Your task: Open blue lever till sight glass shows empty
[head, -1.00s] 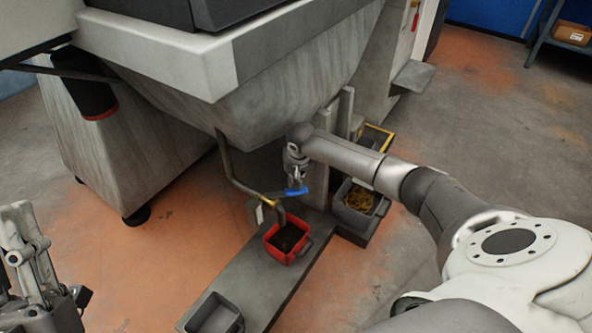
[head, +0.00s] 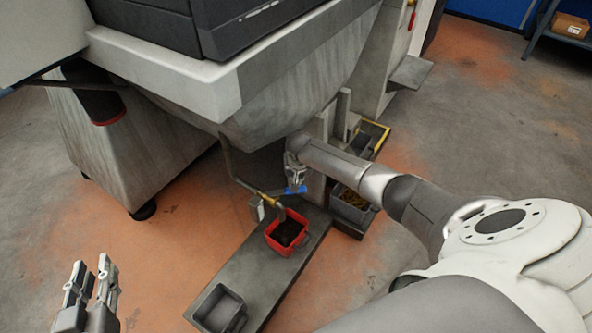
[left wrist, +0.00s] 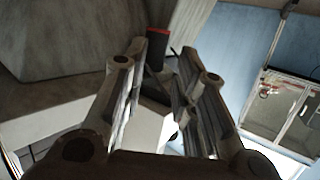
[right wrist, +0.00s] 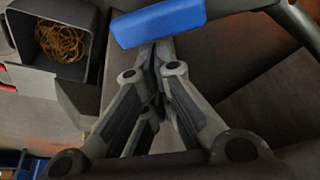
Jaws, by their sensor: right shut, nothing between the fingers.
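The blue lever (head: 296,190) sits on the brass valve (head: 268,198) of the drain pipe (head: 232,170) under the hopper. Its blue grip (right wrist: 160,22) is large in the right wrist view. My right gripper (head: 297,183) is at the lever. Its fingertips (right wrist: 155,50) are shut together with nothing between them, close to the grip's edge; I cannot tell whether they touch it. My left gripper (head: 92,272) is open and empty at the lower left, away from the valve. Its spread fingers show in the left wrist view (left wrist: 160,65). I cannot make out the sight glass.
A red bin (head: 303,236) with dark contents stands below the pipe's outlet on a grey plinth (head: 262,278). An empty grey bin (head: 218,308) stands nearer. A grey bin with yellow contents (right wrist: 85,70) is beside the valve. The hopper (head: 290,105) overhangs.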

